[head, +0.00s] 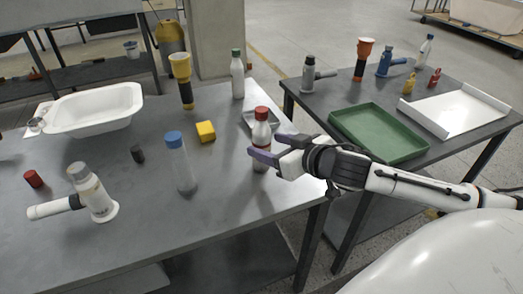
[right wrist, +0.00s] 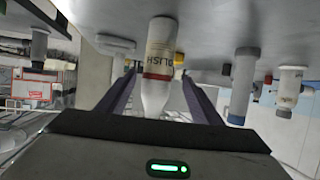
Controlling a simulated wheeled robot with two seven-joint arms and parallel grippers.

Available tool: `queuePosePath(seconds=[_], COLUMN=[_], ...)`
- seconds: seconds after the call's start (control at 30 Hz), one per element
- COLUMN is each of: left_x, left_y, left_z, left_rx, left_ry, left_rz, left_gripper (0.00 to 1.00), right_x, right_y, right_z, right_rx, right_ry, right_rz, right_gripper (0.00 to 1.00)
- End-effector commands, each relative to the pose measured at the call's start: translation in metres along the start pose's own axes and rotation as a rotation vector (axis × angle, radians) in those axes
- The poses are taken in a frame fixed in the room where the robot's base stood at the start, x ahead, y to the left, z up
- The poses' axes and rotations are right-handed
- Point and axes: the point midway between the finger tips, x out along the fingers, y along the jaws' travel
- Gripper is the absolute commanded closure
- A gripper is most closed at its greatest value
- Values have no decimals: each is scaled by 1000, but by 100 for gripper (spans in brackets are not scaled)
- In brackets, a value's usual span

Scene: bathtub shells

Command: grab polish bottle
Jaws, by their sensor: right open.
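The polish bottle (head: 262,133), white with a red cap, stands upright near the right edge of the grey table. My right gripper (head: 267,146) reaches in from the right with its purple fingers open at the bottle. In the right wrist view, which is upside down, the bottle (right wrist: 160,62) shows "POLISH" lettering and a red band. It lies between the two open fingers, and gaps show on both sides. Its cap is hidden there by the gripper body. My left gripper is not in view.
A clear bottle with a blue cap (head: 181,165) and a yellow block (head: 206,131) stand left of the polish bottle. A white bottle (head: 237,75) stands behind. A white basin (head: 94,109) is further left. A second table holds a green tray (head: 378,132).

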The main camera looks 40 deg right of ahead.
Motion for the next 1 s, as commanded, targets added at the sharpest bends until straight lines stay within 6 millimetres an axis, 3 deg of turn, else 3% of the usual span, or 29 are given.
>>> queuePosePath(seconds=[0.3, 0.67, 0.93, 1.0], left_x=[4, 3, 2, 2], left_y=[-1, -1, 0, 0], left_z=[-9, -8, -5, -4], left_rx=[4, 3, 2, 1], left_ry=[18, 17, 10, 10], left_rz=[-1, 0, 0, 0], left_gripper=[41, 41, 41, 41], right_x=[39, 45, 45, 45], right_y=[5, 4, 4, 4], right_z=[4, 5, 6, 5], right_rx=[1, 0, -1, -1], right_ry=[3, 0, 0, 2], right_rz=[0, -1, 0, -1], right_gripper=[40, 40, 84, 89])
